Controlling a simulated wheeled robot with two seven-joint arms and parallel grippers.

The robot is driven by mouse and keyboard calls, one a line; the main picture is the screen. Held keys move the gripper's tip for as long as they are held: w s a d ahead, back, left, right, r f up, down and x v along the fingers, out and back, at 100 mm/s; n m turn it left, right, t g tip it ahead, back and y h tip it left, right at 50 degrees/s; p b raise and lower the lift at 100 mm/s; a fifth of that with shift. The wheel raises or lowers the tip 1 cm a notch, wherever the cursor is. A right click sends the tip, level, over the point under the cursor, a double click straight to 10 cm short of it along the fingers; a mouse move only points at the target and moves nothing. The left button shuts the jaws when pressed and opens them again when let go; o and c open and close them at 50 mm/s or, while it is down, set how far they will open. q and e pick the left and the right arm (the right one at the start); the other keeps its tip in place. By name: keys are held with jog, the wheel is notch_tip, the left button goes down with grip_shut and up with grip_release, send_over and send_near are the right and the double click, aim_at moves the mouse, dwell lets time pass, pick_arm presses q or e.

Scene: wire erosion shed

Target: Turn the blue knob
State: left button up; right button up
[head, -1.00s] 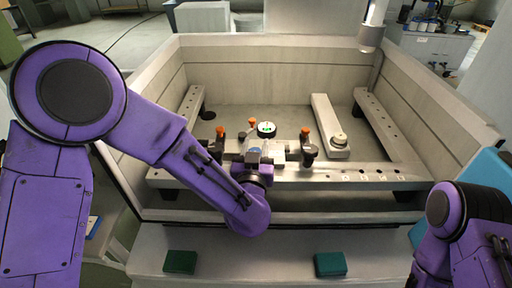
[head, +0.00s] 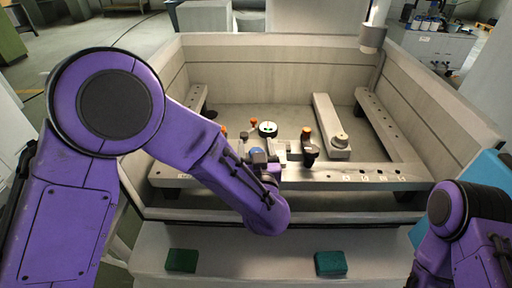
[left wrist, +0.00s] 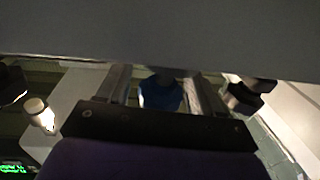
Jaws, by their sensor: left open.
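The blue knob (head: 256,153) shows as a small patch at the front rail of the tank, partly hidden by my left gripper (head: 270,159). In the left wrist view a blue rounded shape, the knob (left wrist: 160,93), lies between the two pale fingers. My left gripper is open, with a finger on each side of the knob in that view. I cannot tell whether either finger touches it. My right arm shows at the right edge of the head view, but its gripper is out of view.
A dark clamp with an orange top (head: 307,147) stands just right of my left gripper. A round dial gauge (head: 267,129) is behind it. A pale bar with a round knob (head: 341,139) lies farther right. Two green blocks, left (head: 181,261) and right (head: 330,263), sit on the front ledge.

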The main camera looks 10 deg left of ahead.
pick_arm(q)
jog(key=b+v, duration=0.2)
jog(key=v, duration=0.8)
jog(key=shift+s, duration=0.15)
jog(key=shift+d, duration=0.15)
dwell(1.0)
